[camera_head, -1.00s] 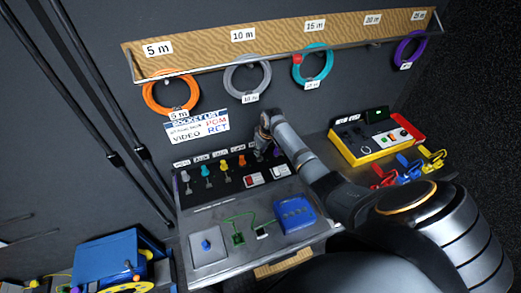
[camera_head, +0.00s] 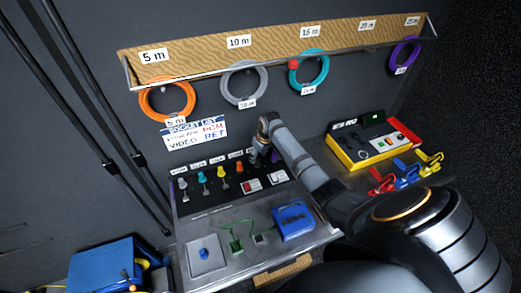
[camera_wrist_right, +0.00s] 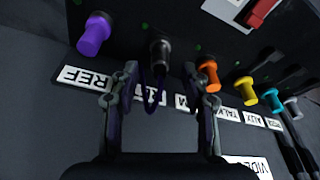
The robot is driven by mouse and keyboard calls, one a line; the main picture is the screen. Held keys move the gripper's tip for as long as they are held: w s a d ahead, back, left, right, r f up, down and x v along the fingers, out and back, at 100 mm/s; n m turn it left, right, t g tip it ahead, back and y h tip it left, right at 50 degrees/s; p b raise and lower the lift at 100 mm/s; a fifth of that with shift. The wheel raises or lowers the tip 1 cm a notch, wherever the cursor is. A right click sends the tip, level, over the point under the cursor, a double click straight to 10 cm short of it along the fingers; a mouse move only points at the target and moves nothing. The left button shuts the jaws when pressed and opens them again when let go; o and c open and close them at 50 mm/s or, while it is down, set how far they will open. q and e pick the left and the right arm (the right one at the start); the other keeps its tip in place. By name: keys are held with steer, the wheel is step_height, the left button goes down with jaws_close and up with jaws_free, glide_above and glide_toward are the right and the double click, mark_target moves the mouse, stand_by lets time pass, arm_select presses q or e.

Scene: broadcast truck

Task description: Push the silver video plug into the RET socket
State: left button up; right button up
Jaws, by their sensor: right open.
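The black socket panel (camera_head: 215,198) stands below the printed socket list. A dark silver plug (camera_wrist_right: 160,52) sits at the panel in the right wrist view, beside a partly hidden label (camera_wrist_right: 150,96); how deep it sits I cannot tell. My right gripper (camera_wrist_right: 166,78) is open, its fingers on either side of that plug in the picture, without visible contact. In the head view my right gripper (camera_head: 259,150) is at the panel's right part and hides the plug there. Another silver plug (camera_head: 182,184) is at the panel's left end. My left gripper is not in view.
A blue box (camera_head: 293,220) lies on the lower desk. A yellow console (camera_head: 370,147) is to the right.

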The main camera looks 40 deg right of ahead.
steer(key=v, duration=1)
steer(key=shift+r, duration=0.1)
